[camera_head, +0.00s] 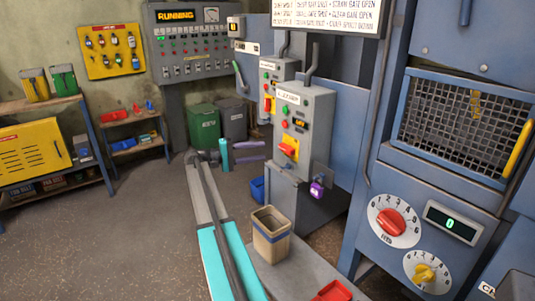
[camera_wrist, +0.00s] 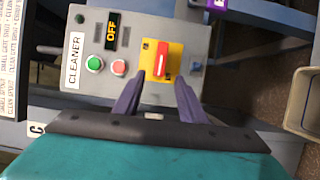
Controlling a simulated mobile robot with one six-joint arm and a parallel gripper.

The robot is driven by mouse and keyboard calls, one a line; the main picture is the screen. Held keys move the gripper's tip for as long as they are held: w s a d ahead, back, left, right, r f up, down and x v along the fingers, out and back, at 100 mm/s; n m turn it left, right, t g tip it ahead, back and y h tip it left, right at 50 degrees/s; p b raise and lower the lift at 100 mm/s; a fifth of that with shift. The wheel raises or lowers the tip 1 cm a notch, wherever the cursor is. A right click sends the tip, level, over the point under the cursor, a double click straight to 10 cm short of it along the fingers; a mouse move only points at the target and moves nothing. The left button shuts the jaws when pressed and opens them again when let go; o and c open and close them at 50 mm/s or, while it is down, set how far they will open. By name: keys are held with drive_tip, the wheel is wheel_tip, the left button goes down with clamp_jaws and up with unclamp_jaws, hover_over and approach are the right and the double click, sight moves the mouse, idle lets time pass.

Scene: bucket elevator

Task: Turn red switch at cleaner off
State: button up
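The cleaner box (camera_head: 318,112) is a grey control box with a CLEANER label, right of centre in the head view. Its red switch (camera_head: 289,149) is a red handle on a yellow plate. In the wrist view the red switch (camera_wrist: 164,62) lies just beyond and between my fingertips, upright in that picture. My gripper (camera_head: 262,150) points at the box from the left; its two purple fingers are open and empty in the wrist view (camera_wrist: 161,80). The display (camera_wrist: 111,33) beside the green and red buttons reads OFF. Whether a finger touches the handle I cannot tell.
A purple padlock (camera_head: 317,188) hangs at the box's lower right. A similar box (camera_head: 284,68) stands behind it. A tan bucket (camera_head: 271,234) stands below, in front. A blue machine with a red dial (camera_head: 391,222) fills the right side. The floor (camera_head: 120,235) at left is open.

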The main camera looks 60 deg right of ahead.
drive_tip(key=shift+b+v, duration=0.35)
drive_tip(key=shift+v, duration=1.9)
